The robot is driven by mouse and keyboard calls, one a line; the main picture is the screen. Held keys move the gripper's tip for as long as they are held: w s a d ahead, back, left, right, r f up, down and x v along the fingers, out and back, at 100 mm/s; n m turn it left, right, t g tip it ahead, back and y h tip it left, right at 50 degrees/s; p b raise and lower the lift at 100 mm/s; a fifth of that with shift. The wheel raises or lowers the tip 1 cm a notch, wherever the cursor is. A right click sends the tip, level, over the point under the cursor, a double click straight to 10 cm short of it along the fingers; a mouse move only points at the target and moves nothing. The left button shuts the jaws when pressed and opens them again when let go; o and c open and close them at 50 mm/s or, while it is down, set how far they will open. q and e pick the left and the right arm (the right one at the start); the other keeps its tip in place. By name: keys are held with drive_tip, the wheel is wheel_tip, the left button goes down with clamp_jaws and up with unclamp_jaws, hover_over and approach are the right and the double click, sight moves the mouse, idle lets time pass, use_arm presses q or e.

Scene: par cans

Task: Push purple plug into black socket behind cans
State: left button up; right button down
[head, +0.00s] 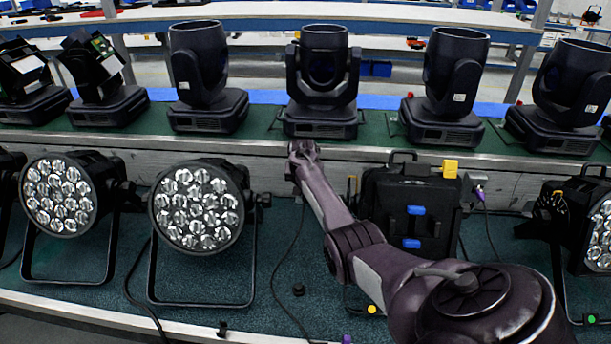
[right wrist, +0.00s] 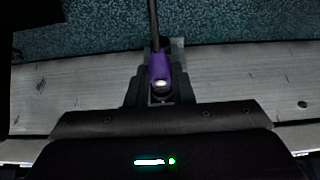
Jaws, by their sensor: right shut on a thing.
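My right arm comes in from the lower right of the head view, and its far end (head: 303,150) is at the grey beam. The fingers are hidden there. In the right wrist view my right gripper (right wrist: 161,84) is shut on the purple plug (right wrist: 160,65), whose dark cable (right wrist: 153,20) runs away over the carpet. A small grey block (right wrist: 178,48) shows just behind the plug at the beam's edge. I cannot make out the black socket or whether the plug touches it. My left gripper is not in view.
Two par cans (head: 196,207) (head: 58,195) stand left of my arm. A black can (head: 385,210) with blue parts stands close on its right, another (head: 600,235) at far right. A grey box (head: 478,180) with a purple cable sits on the beam (head: 240,152). Moving heads line the bench.

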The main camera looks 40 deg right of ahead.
drive_tip(key=shift+w+d, duration=0.1)
idle(0.6)
drive_tip(key=shift+w+d+b, duration=0.1)
drive_tip(key=shift+b, duration=0.3)
drive_tip(key=shift+p, duration=0.35)
idle(0.9)
drive_tip(key=shift+w+d+r+b, duration=0.1)
drive_tip(key=shift+w+d+b, duration=0.45)
drive_tip(key=shift+b, duration=0.95)
idle(0.7)
drive_tip(key=shift+s, duration=0.1)
drive_tip(key=c, duration=1.2)
unclamp_jaws()
